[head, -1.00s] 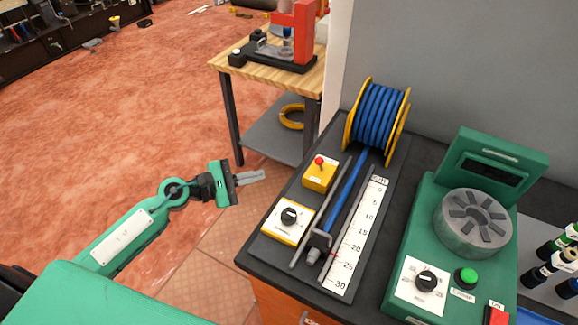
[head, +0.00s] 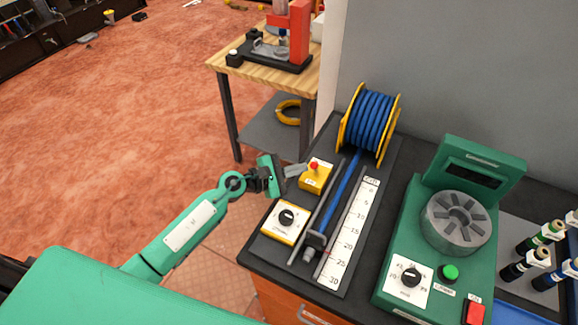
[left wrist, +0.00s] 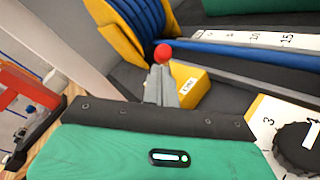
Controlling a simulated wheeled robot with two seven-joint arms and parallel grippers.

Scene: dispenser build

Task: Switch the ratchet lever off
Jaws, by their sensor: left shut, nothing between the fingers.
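A small lever with a red ball knob (head: 314,166) stands on a yellow box (head: 315,181) at the left of the black bench top. The red knob (left wrist: 163,54) and the yellow box (left wrist: 196,86) also show in the left wrist view. The box label is too small to read surely. My left gripper (head: 297,170) is shut and empty, its fingertips just left of the lever. In the left wrist view the fingertips (left wrist: 160,78) overlap the lever's lower part; I cannot tell whether they touch it. My right gripper is not in view.
A yellow dial box (head: 285,220) sits in front of the lever box. A green machine (head: 440,225) stands right. A wooden table (head: 232,57) is at the back left.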

